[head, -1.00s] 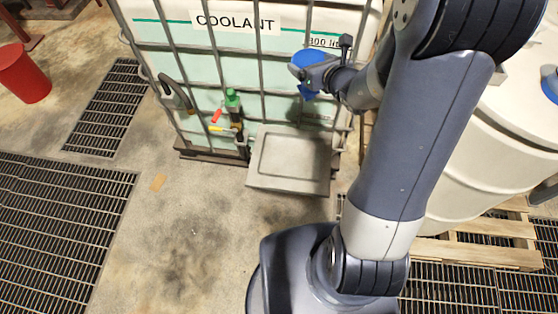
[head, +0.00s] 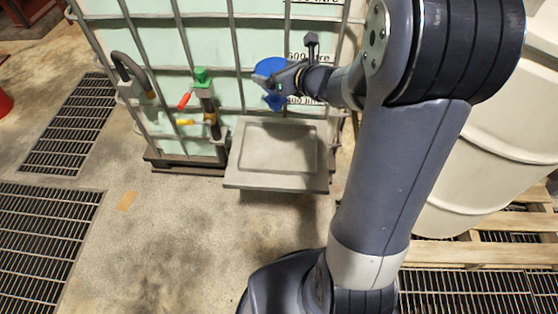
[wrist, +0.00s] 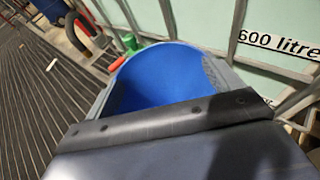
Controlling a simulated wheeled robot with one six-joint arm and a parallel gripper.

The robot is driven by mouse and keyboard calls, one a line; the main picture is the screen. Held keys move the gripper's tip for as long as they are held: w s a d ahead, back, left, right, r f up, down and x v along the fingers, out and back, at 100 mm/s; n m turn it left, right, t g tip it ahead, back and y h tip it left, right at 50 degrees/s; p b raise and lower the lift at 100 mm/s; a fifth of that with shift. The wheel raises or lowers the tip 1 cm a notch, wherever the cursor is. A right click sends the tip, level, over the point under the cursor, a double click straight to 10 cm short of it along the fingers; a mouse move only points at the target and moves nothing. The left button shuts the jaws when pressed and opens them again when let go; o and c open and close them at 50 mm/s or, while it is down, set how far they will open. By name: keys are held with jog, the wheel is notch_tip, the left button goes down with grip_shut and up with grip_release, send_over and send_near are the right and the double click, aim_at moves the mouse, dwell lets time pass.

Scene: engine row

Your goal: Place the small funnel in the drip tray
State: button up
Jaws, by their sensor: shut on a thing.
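The small blue funnel (head: 269,68) is held in my gripper (head: 278,82), above the back part of the drip tray in the head view. Its wide mouth faces up and its spout points down. In the wrist view the inside of the funnel (wrist: 165,80) fills the middle, with my gripper (wrist: 165,118) shut on its rim. The grey drip tray (head: 243,168) sits low at the front of the coolant tank. Its shallow recess looks empty. The funnel is apart from the tray.
The caged coolant tank (head: 160,40) stands right behind the tray. A valve with a green cap (head: 201,75) and red and yellow handles stands left of the tray. A hooked hose (head: 128,65) is further left. A white drum (head: 490,150) on a pallet is at right.

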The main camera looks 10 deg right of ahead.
aim_at(282, 99)
jog(key=shift+n, duration=0.3)
jog(key=f+b, duration=0.6)
jog(key=b, duration=0.1)
jog(key=f+b, duration=0.3)
jog(key=b, duration=0.1)
jog(key=shift+w+d+f, duration=0.2)
jog(key=shift+d+f, duration=0.05)
jog(key=shift+d, duration=0.05)
notch_tip(282, 99, down, 10)
jog(key=b, duration=0.5)
jog(key=shift+f+b, duration=0.15)
jog(key=shift+b, duration=0.2)
jog(key=o, duration=1.1)
jog(key=p+v, duration=0.1)
jog(key=v, duration=0.3)
jog(key=p+v, duration=0.1)
jog(key=v, duration=0.3)
jog(key=p+v, duration=0.2)
jog(key=v, duration=0.2)
jog(key=shift+w+r, duration=0.1)
jog(key=shift+r, duration=0.25)
